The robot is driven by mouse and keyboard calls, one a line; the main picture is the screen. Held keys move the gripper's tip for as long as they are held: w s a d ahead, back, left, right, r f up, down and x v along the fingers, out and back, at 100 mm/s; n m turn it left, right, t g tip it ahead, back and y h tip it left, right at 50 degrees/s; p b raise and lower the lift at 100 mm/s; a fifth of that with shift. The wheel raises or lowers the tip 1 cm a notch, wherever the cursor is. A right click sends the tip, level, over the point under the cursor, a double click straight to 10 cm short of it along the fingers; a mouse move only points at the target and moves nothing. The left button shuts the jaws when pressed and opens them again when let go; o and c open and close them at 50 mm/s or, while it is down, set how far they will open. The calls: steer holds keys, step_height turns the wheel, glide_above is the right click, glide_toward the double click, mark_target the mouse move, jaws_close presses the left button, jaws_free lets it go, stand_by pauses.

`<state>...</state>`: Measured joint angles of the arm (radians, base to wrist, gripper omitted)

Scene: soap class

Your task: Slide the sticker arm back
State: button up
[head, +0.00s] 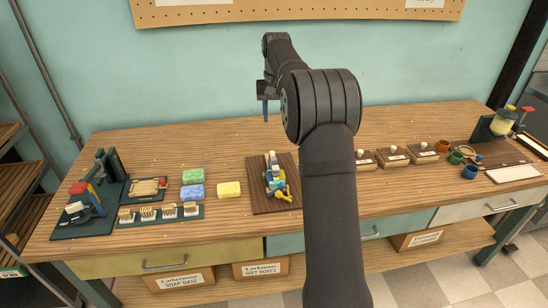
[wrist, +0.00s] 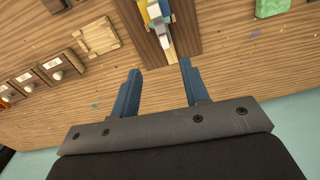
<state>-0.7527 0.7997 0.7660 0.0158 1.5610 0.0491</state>
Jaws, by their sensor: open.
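A small device with blue, yellow and grey-white parts (head: 274,176) stands on a dark brown board (head: 256,199) in the middle of the bench. I take its arm-like parts for the sticker arm, but cannot be sure. In the wrist view the device (wrist: 158,14) is at the top edge, partly cut off, with a pale strip running from it along the board. My gripper (head: 266,112) is open and empty, high above the bench's back part. In the wrist view its blue fingers (wrist: 160,68) are apart, short of the device and not touching it.
Green, blue and yellow soaps (head: 229,189) lie left of the board. A stamp row (head: 160,213) and a red-knobbed press (head: 84,199) stand further left. Several labelled boxes (head: 394,157) and small coloured cups (head: 470,172) stand right. Bare wood lies behind the board.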

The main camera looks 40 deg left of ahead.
mark_target(274, 159)
steer(key=shift+n, duration=0.5)
steer(key=f, duration=1.7)
steer(key=shift+a+f, duration=0.25)
steer(key=shift+f, duration=0.05)
jaws_close()
